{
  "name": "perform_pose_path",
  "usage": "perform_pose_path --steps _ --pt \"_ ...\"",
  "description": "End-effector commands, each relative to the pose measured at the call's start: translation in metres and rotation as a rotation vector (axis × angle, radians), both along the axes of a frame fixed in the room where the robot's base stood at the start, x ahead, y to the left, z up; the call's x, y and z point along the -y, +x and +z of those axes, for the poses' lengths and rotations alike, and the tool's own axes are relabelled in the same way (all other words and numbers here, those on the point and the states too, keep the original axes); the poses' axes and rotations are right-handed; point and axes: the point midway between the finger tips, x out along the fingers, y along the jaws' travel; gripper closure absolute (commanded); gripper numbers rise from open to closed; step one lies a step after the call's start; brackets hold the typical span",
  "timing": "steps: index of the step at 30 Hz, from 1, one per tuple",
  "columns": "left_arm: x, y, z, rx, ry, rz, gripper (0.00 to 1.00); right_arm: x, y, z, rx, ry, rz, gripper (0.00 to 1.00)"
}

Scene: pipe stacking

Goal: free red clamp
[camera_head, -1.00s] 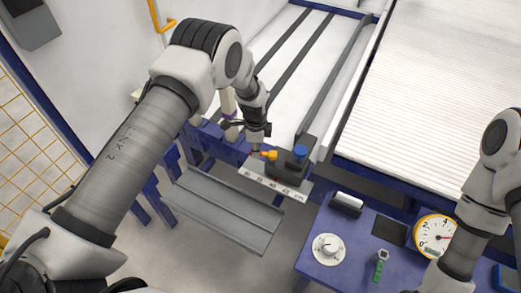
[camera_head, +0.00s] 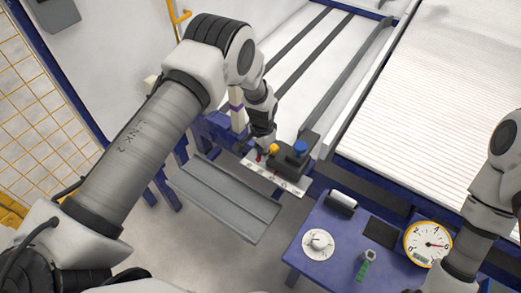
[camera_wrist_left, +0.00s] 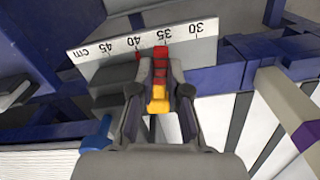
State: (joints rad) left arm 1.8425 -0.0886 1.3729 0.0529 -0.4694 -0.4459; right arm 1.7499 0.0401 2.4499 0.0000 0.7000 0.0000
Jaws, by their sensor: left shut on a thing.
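The red clamp (camera_wrist_left: 160,68) is a small red block with a yellow-orange lever (camera_wrist_left: 158,98), at the ruler's edge in the left wrist view. In the head view its red part (camera_head: 259,157) is small and partly hidden by my gripper, with the orange lever (camera_head: 274,149) beside it. My left gripper (camera_wrist_left: 160,75) is shut on the clamp, a finger on each side of the red and orange parts. It also shows in the head view (camera_head: 261,146). My right arm shows at the right edge, but its gripper is out of frame.
A white ruler plate (camera_head: 291,186) runs below a dark block with a blue knob (camera_head: 300,147). A grey sloped tray (camera_head: 225,200) lies in front. A blue table (camera_head: 320,272) holds a dial gauge (camera_head: 428,243), a white knob (camera_head: 318,243) and a green-handled tool (camera_head: 365,268).

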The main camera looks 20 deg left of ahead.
Motion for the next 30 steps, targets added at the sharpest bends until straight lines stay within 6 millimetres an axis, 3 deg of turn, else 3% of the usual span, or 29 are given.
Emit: perform_pose_path --steps 12,29,30 --pt "0.012 -0.005 0.000 -0.001 0.001 0.229 1.00 0.000 0.000 0.001 0.000 0.000 0.000 0.32" --pt "0.014 -0.006 -0.001 -0.001 0.000 0.271 1.00 0.000 0.000 0.001 0.000 0.000 0.000 0.32" --pt "0.014 -0.006 -0.001 -0.001 0.000 0.271 0.81 0.000 0.000 0.001 0.000 0.000 0.000 0.32"
